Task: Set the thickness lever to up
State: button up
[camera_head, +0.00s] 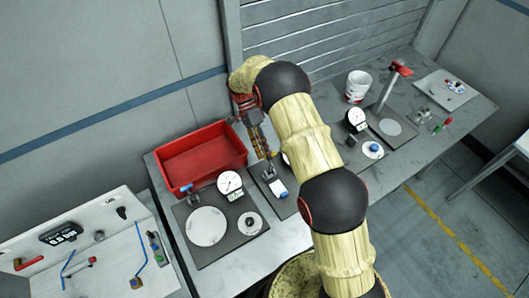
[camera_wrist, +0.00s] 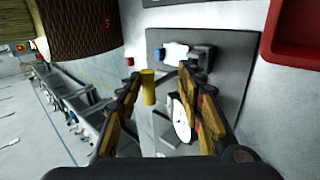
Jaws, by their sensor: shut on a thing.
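My gripper (camera_head: 262,150) reaches down over a small dark plate (camera_head: 262,187) between two dial-gauge stations. In the wrist view its two yellow-brown fingers (camera_wrist: 160,84) flank a short yellow cylinder (camera_wrist: 148,87), which looks like the grip of the thickness lever. My gripper is shut on it, though finger contact is hard to see. The dark plate (camera_wrist: 233,70) also shows in the wrist view, with a dark block (camera_wrist: 202,56) and a blue and white part (camera_wrist: 174,51). The lever's base and exact angle are hidden by the fingers.
A red bin (camera_head: 181,184) stands left of my gripper. A dial gauge (camera_head: 229,183) stands just left of the plate; another gauge (camera_head: 356,119) is at the right. A white cup (camera_head: 358,85) and a red-topped stand (camera_head: 398,75) are farther back. A tool board (camera_head: 95,245) is at lower left.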

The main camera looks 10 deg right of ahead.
jog(key=shift+w+r, duration=0.15)
jog(key=shift+w, duration=0.05)
jog(key=v, duration=1.1)
jog(key=shift+w+r, duration=0.15)
jog(key=shift+r, duration=0.1)
